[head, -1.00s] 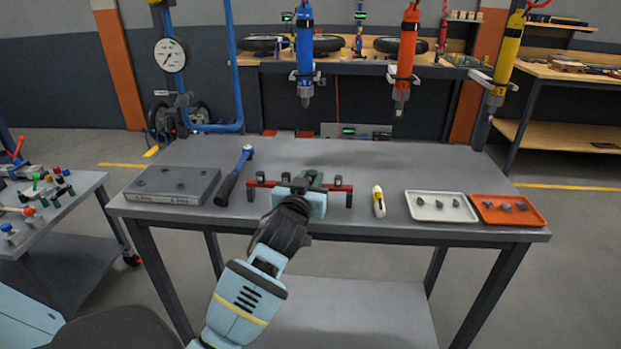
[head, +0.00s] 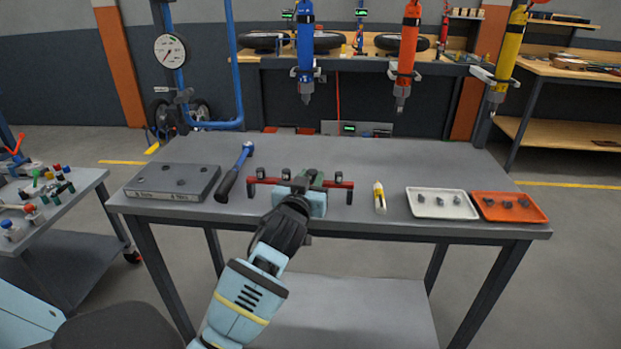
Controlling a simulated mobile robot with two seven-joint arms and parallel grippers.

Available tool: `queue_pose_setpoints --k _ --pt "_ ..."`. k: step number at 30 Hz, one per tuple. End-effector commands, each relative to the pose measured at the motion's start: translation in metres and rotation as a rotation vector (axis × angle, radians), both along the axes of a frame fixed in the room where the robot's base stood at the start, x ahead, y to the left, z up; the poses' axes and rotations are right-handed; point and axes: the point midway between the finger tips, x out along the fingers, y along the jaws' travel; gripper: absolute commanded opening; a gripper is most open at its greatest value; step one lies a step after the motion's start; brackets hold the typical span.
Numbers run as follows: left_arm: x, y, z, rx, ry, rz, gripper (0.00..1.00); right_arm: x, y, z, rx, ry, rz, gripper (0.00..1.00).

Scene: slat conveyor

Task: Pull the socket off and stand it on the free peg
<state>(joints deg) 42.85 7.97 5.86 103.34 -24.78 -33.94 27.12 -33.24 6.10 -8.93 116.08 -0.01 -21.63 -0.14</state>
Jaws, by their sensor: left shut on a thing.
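A red rail (head: 265,181) with several small dark upright pieces along it lies near the middle of the grey bench. My left gripper (head: 308,179) is at the middle of this rail, reaching in from the front. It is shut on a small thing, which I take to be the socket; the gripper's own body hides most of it. I cannot tell which peg is free. My right gripper is not in view.
A grey block (head: 173,182) and a blue-headed hammer (head: 234,173) lie to the left. A yellow-and-white tool (head: 379,197), a white tray (head: 442,212) and an orange tray (head: 508,215) with small dark parts lie to the right. The bench's back strip is clear.

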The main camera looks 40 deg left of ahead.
Motion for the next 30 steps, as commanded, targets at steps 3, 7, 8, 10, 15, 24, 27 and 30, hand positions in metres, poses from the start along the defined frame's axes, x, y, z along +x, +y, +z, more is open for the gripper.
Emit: queue_pose_setpoints --k 3,7,8,10,15,24,27,30 --pt "0.0 0.0 -0.002 0.0 0.0 0.0 0.08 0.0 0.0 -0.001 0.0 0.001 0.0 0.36" --pt "0.0 0.0 -0.002 0.0 0.0 0.0 0.39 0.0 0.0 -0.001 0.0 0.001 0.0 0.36" --pt "0.0 0.0 -0.002 0.0 0.0 0.0 0.43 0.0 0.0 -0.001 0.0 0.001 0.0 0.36" --pt "0.0 0.0 -0.002 0.0 0.0 0.0 0.51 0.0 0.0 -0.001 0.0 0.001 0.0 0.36" --pt "0.0 0.0 -0.002 0.0 0.0 0.0 0.51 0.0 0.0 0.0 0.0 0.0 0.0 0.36" --pt "-0.013 -0.006 -0.003 -0.001 0.001 -0.001 0.51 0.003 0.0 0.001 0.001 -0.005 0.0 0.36" --pt "-0.027 -0.011 -0.003 -0.003 0.0 -0.001 0.51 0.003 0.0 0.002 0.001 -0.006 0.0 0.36" --pt "-0.042 -0.017 -0.003 -0.002 0.001 0.0 0.51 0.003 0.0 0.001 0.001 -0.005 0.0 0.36"
